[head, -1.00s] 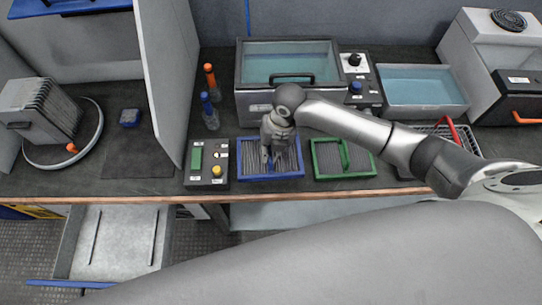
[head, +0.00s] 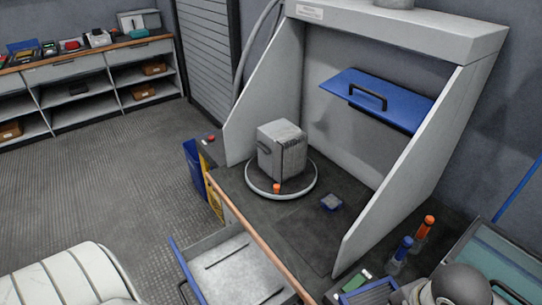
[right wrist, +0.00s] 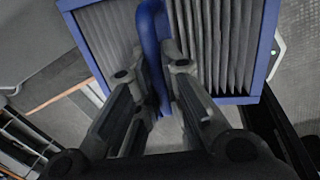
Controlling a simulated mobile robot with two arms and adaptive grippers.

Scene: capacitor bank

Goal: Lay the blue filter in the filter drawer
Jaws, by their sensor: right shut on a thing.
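The blue filter, a blue frame with grey pleats, fills the top of the right wrist view (right wrist: 222,45). My right gripper (right wrist: 168,72) is shut on its blue handle. In the head view, part of the filter's blue frame (head: 372,291) shows at the bottom edge beside my right arm, which hides the rest. The filter drawer (head: 222,262) stands pulled out below the bench edge, with a blue front and two dark strips on its pale floor. No filter lies in the visible part of it. My left gripper is out of view.
A hood with side panels and a raised blue door (head: 375,98) stands over a grey box on a round plate (head: 282,183). Two bottles, one orange-topped (head: 424,229), stand right of the hood panel.

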